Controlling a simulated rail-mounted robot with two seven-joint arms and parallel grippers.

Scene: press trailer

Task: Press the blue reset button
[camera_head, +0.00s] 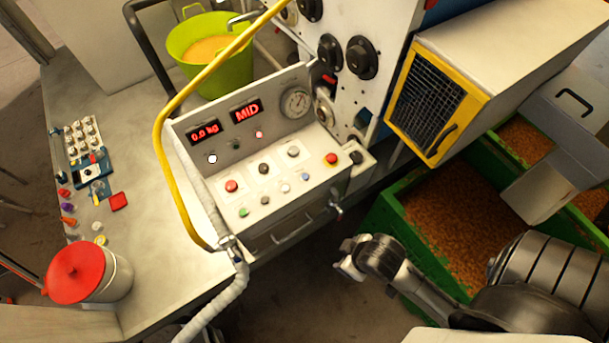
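A small blue button (305,176) sits on the sloped top of the grey control panel (215,185), at the right end of its lower row. My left gripper is not in view.
A yellow tube (163,150) arches over the panel's left side. A red-lidded pot (88,272) stands on the bench. Green bins of brown grain (445,220) lie right.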

